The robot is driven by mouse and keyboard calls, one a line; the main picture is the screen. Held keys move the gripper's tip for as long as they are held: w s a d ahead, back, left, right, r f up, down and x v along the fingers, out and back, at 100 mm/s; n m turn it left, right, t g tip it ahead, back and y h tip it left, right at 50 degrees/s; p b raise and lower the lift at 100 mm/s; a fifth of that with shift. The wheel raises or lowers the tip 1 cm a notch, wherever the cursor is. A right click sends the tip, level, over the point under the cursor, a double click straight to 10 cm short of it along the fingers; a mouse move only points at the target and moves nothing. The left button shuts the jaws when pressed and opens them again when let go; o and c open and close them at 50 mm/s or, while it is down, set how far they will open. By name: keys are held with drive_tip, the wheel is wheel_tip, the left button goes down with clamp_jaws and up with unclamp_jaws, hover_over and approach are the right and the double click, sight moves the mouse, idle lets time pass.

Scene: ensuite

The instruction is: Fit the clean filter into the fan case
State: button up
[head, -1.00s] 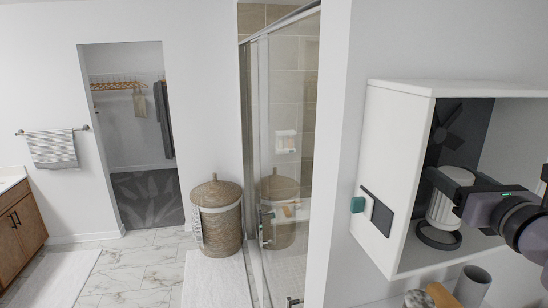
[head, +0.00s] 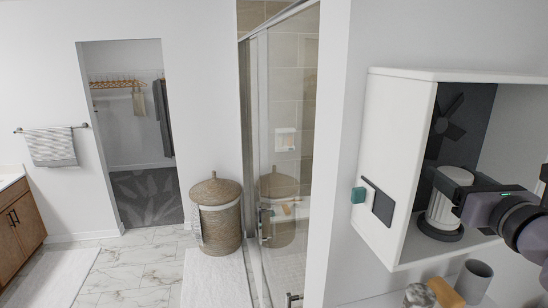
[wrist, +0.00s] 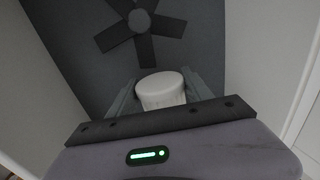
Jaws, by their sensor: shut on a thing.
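The white ribbed filter (head: 450,200) is upright inside the open white fan case (head: 397,150) on the right in the head view. My gripper (head: 462,185) reaches in from the right and is shut on the filter's upper part. The filter's lower end meets a dark round seat (head: 439,229) on the case floor; I cannot tell how deeply it sits. In the wrist view the filter's pale top (wrist: 162,88) shows between my two fingers (wrist: 163,97). A dark fan (head: 447,120) is on the case's back panel, also seen in the wrist view (wrist: 139,22).
A teal knob (head: 358,195) and a dark panel (head: 381,206) are on the case's outer left side. A grey cup (head: 473,281), a wooden-topped item (head: 444,292) and a mottled round item (head: 418,296) stand below the case. A glass shower door (head: 285,150) is left of the wall.

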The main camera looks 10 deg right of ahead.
drive_tip(key=shift+f+b, duration=0.8)
drive_tip(key=shift+f, duration=0.1)
drive_tip(key=o, duration=1.5)
